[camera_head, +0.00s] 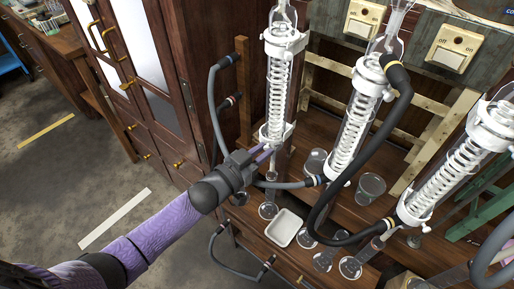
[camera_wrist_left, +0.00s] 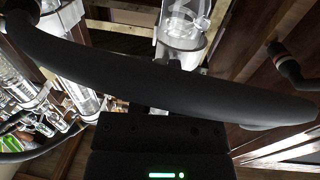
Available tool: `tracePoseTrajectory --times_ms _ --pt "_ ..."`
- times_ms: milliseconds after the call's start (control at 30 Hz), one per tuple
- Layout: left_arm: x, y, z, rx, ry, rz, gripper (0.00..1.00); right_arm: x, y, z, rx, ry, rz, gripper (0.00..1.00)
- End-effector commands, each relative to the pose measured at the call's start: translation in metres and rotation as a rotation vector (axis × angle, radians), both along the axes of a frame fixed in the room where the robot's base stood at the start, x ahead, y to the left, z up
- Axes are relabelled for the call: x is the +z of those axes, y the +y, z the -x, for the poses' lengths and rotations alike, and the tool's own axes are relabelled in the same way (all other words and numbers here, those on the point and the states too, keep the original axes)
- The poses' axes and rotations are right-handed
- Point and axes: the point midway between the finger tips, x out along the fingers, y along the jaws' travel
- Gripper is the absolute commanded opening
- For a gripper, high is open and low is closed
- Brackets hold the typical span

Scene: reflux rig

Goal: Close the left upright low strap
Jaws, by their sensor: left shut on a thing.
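The left glass condenser (camera_head: 279,85), with a coil inside, stands upright against a dark wooden post. Its white low strap (camera_head: 287,131) sits around its lower end. My left gripper (camera_head: 264,154) comes from the lower left and is shut at the strap's front left edge; the exact contact is too small to see. My right gripper is not in view.
Two more coiled condensers, the middle (camera_head: 352,125) and the right (camera_head: 460,165), stand to the right with dark hoses looping between them. A white tray (camera_head: 284,227) and several glass vessels stand below. A wooden cabinet (camera_head: 160,75) is on the left; the floor there is free.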

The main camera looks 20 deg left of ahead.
Motion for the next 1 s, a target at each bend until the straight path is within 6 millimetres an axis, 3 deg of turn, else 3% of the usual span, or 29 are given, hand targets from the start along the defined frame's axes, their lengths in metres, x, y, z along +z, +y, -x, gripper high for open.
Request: tracePoseTrajectory --times_ms 167,500,1000 --pt "0.001 -0.011 -0.002 0.124 0.003 0.008 0.0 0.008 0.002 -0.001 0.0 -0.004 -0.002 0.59" --pt "-0.001 -0.023 -0.008 0.317 0.004 0.005 0.0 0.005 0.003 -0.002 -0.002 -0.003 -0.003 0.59" --pt "0.0 -0.027 -0.012 0.39 0.001 -0.001 0.0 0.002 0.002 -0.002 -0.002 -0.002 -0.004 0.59"
